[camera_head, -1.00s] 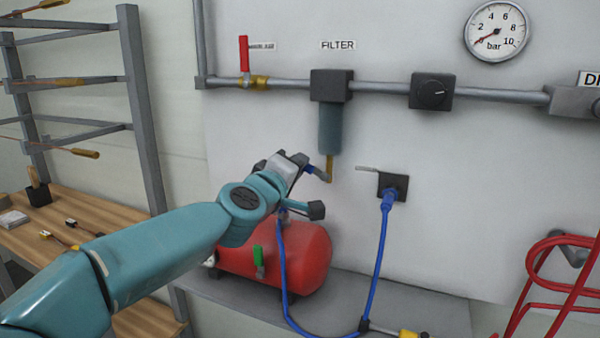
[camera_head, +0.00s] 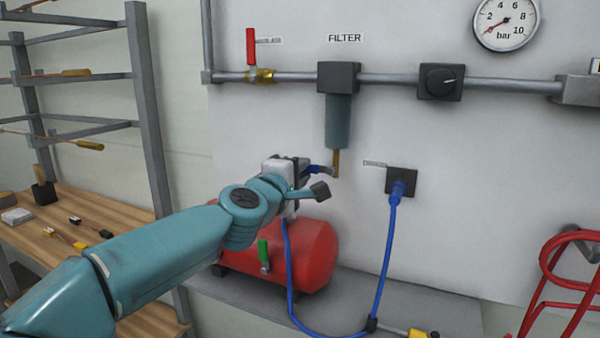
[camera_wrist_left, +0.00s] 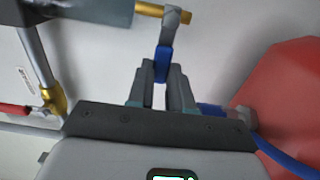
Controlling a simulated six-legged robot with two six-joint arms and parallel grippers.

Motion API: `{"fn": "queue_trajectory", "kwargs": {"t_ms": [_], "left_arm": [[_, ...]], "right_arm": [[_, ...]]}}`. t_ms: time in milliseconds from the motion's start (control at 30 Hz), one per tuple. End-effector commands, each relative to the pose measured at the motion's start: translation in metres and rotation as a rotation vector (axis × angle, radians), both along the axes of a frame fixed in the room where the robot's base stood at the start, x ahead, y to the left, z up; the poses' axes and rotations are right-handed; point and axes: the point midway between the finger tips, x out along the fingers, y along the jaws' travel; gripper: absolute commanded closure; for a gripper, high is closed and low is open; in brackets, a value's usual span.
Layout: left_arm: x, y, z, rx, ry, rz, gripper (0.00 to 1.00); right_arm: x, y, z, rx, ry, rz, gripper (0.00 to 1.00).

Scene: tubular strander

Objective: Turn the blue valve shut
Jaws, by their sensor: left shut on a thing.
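The blue valve is a small lever with a blue grip (camera_wrist_left: 163,62) on the brass drain pipe (camera_head: 337,163) below the filter bowl (camera_head: 338,122). In the wrist view, a grey lever arm runs from the brass pipe (camera_wrist_left: 165,11) to the blue grip. My left gripper (camera_head: 308,169) is beside the pipe, to its left. In the wrist view its two fingers (camera_wrist_left: 162,75) are shut on the blue grip. The fingers hide part of the grip. My right gripper is in no view.
A red-handled valve (camera_head: 251,50) sits on the pipe at upper left. A red tank (camera_head: 305,258) with a green handle (camera_head: 263,250) stands below my left gripper. A blue hose (camera_head: 386,250) hangs from a wall socket (camera_head: 402,181). A rack (camera_head: 150,100) stands left.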

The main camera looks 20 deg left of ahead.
Motion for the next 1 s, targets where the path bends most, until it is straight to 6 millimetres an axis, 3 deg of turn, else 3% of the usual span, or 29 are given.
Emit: {"fn": "queue_trajectory", "kwargs": {"t_ms": [267,300,333,367,867,1000], "left_arm": [[0.0001,-0.0005,-0.0005,-0.006,0.001,-0.001,1.00],[0.0001,-0.0005,-0.0005,-0.006,0.001,-0.001,0.67],[0.0001,-0.0005,-0.0005,-0.005,0.001,-0.001,0.57],[0.0001,-0.0005,-0.0006,-0.005,0.002,-0.001,0.54],[0.0007,-0.0010,-0.0034,-0.002,0.007,-0.002,0.54],[0.0007,-0.0010,0.0029,0.058,0.005,-0.002,0.54]], "right_arm": [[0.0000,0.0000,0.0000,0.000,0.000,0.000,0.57],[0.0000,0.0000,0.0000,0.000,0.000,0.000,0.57],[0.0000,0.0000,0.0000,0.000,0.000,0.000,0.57],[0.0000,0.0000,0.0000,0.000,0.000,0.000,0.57],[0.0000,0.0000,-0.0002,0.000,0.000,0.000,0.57],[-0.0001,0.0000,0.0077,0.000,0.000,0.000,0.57]]}}
